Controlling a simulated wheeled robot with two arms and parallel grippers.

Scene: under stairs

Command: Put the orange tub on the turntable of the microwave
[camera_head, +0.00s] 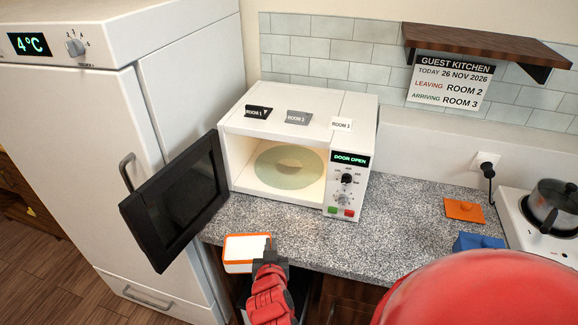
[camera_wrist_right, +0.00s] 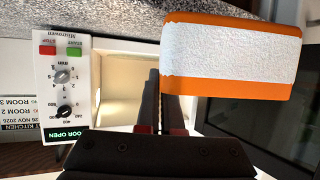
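The orange tub (camera_head: 246,249), with a white top face and orange rim, is in front of the microwave at the counter's front edge. My right gripper (camera_head: 268,246) is shut on its right edge. In the right wrist view the tub (camera_wrist_right: 232,58) is large beside and over the dark fingers (camera_wrist_right: 164,92), covering part of one. The white microwave (camera_head: 353,133) stands on the counter with its dark door (camera_head: 176,202) swung open to the left. Its round, pale turntable (camera_head: 268,176) shows inside with nothing on it. My left gripper is not in view.
The open door juts forward on the left, near the fridge (camera_head: 97,140). Right of the microwave, the speckled counter (camera_head: 400,235) has clear room. An orange item (camera_head: 464,210), a blue item (camera_head: 477,242) and a pot (camera_head: 553,203) on a hob lie farther right.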

